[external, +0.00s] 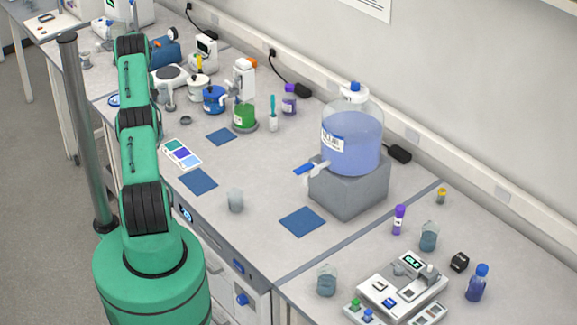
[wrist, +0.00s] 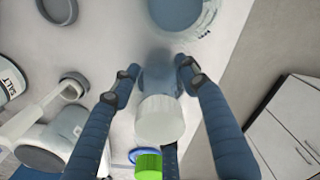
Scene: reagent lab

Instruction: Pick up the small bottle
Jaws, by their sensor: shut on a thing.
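The small bottle (wrist: 159,118) has a white cap and a bluish body and is in the middle of the wrist view. My gripper (wrist: 157,71) is shut on it, with one blue finger on each side of the body. The body is partly blurred, and I cannot tell whether its base touches the bench. In the external view my green arm reaches away toward the far end of the bench, and I cannot make out the gripper or the held bottle there.
Close by in the wrist view are a jar labelled SALT (wrist: 10,82), a grey round dish (wrist: 75,84), a green cap (wrist: 148,165) and a blue round vessel (wrist: 178,12). The bench edge and white drawers (wrist: 288,125) lie right. A large carboy (external: 352,140) stands farther along the bench.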

